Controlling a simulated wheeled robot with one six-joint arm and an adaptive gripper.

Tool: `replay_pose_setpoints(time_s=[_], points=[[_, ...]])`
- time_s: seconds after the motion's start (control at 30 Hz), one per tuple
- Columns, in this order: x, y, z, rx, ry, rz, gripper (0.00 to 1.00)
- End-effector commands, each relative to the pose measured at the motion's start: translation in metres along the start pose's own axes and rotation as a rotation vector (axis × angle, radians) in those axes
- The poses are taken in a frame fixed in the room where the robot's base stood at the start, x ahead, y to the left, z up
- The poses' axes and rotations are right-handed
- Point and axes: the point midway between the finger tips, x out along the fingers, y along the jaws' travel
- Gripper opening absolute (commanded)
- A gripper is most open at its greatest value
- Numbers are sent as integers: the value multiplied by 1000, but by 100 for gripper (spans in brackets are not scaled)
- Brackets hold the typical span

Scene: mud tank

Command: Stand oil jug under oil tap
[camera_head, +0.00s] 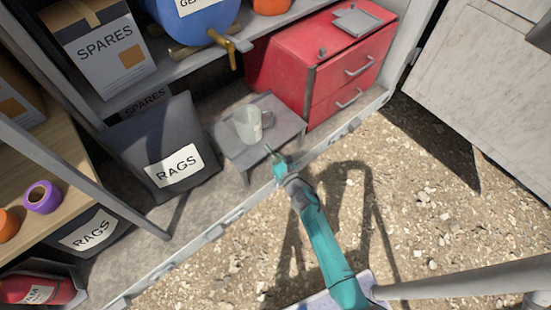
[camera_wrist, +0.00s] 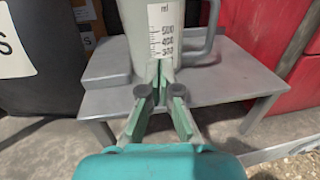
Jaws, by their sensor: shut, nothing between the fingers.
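A grey-green measuring jug (camera_head: 248,125) with a side handle stands upright on a small grey stand (camera_head: 285,128). In the wrist view the jug (camera_wrist: 134,35) shows a white scale and its handle on the right. A brass tap (camera_head: 230,48) sticks out from a blue drum (camera_head: 205,22) on the shelf above and behind the jug. I cannot tell whether its spout is directly over the jug. My gripper (camera_head: 269,151) is shut and empty, in front of the jug. In the wrist view its fingertips (camera_wrist: 160,68) overlap the jug's lower front; contact cannot be told.
A red drawer cabinet (camera_head: 345,60) stands right of the stand. A dark RAGS bin (camera_head: 165,150) stands to the left. The shelf edge (camera_head: 300,12) overhangs behind. A metal rail (camera_head: 235,215) runs along the front, with open gravel (camera_head: 420,210) before it.

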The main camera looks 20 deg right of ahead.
Motion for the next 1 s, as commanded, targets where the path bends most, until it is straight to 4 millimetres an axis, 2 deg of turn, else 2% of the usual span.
replay_pose_setpoints(time_s=[0.03, 0.2, 0.4, 1.0], points=[[10, 0, 1, 1, -1, 1, 0], [36, 0, 0, 1, -1, 1, 0], [54, 0, 0, 1, 0, 0, 0], [58, 0, 0, 1, 0, 0, 0]])
